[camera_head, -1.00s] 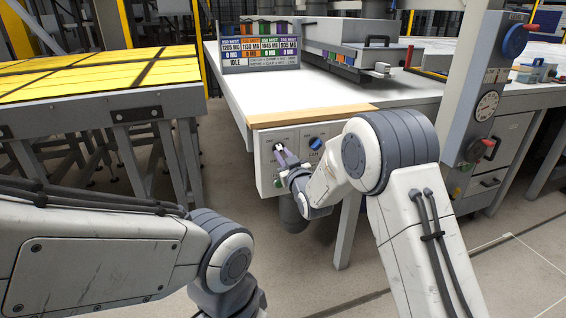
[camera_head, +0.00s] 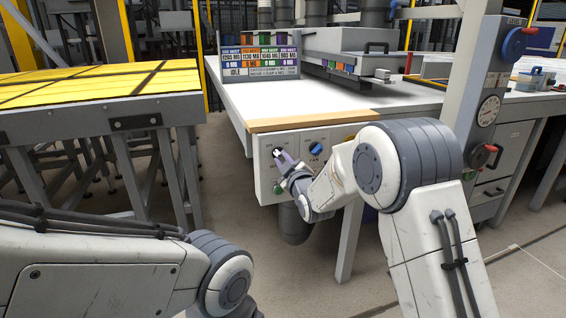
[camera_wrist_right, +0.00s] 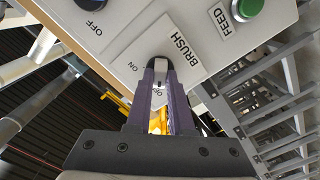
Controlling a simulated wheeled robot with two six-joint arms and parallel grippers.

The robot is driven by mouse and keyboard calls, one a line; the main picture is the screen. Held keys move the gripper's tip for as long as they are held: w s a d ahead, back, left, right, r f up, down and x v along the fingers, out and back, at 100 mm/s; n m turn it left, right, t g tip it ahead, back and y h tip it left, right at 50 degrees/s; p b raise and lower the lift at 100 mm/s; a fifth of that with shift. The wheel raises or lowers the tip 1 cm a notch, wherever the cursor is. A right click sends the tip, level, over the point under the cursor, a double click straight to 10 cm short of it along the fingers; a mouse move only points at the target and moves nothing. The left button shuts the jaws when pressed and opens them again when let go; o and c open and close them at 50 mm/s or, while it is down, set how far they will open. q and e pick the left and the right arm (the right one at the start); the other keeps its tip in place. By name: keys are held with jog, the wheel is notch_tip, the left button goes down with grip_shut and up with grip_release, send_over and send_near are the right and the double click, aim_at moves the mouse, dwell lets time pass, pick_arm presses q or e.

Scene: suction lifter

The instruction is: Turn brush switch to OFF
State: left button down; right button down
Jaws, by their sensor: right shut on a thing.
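The brush switch (camera_wrist_right: 160,66) is a dark round knob with a pale grip bar, beside the "BRUSH" label in the right wrist view. "ON" is printed beside it, and an "OFF" mark shows partly between my fingers. My right gripper (camera_wrist_right: 160,76) has its purple fingers closed on the grip bar, one on each side. In the head view the right gripper (camera_head: 280,156) meets the switch on the left of the white control panel (camera_head: 301,138). The fingers cover part of the knob, so its exact setting is hard to read. My left gripper is out of view.
A blue fan knob (camera_head: 316,149) sits right of the brush switch. A green feed button (camera_wrist_right: 247,8) is also on the panel. A wooden edge strip (camera_head: 312,120) runs above the panel. A yellow-topped table (camera_head: 90,83) stands at the left.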

jog(key=shift+f, duration=0.1)
jog(key=c, duration=0.8)
grip_release()
jog(key=shift+s, duration=0.1)
jog(key=v, duration=1)
jog(key=shift+d, duration=0.15)
jog(key=shift+s, duration=0.15)
